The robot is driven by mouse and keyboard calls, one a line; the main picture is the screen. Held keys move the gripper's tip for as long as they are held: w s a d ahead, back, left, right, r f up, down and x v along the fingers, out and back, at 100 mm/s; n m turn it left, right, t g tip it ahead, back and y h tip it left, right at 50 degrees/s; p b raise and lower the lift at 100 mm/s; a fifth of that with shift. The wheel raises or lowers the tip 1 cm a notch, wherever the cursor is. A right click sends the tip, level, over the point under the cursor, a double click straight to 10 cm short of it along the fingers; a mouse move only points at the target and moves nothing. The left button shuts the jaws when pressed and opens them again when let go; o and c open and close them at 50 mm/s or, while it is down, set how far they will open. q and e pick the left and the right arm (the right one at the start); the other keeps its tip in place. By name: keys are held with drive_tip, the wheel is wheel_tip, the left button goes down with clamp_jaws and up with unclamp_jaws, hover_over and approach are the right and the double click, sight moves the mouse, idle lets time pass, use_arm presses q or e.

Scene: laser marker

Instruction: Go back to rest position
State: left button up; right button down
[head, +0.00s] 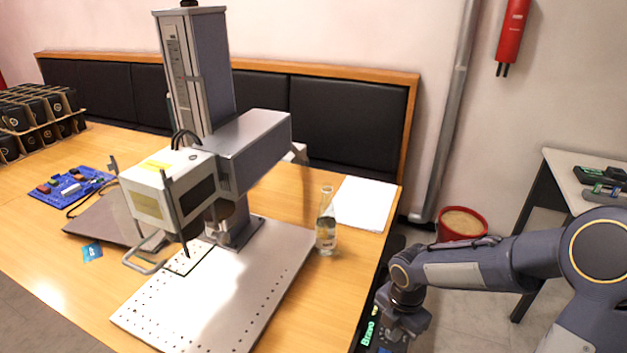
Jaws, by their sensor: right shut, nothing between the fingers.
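My right arm comes in from the right, and my right gripper (392,335) hangs low at the bottom of the head view. It is beyond the right edge of the wooden table, over the floor area, and apart from the table's objects. It is shut and empty; its fingertips are hard to make out. My left gripper is not in view. The laser marker (250,150) stands on the table with its perforated base plate (215,300) in front. A dark thin-framed piece (190,262) lies on the plate under the marker's head.
A glass bottle (326,225) and white paper (363,203) are near the table's right edge. A blue circuit board (70,187), a blue card (92,252) and boxed black cups (38,115) are left. A red bucket (463,223) and a side table (565,165) stand right.

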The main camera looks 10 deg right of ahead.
drive_tip(key=s+a+r+m+t+y+p, duration=0.2)
drive_tip(key=s+r+m, duration=0.6)
drive_tip(key=r+m, duration=0.2)
drive_tip(key=s+a+r+m+t+y+p, duration=0.1)
drive_tip(key=s+a+r+m+t+p, duration=0.1)
drive_tip(key=s+r+m, duration=0.7)
drive_tip(key=r+m+t+p, duration=0.1)
drive_tip(key=m, duration=0.5)
drive_tip(key=shift+r+t+y+p, duration=0.3)
drive_tip(key=shift+y, duration=0.1)
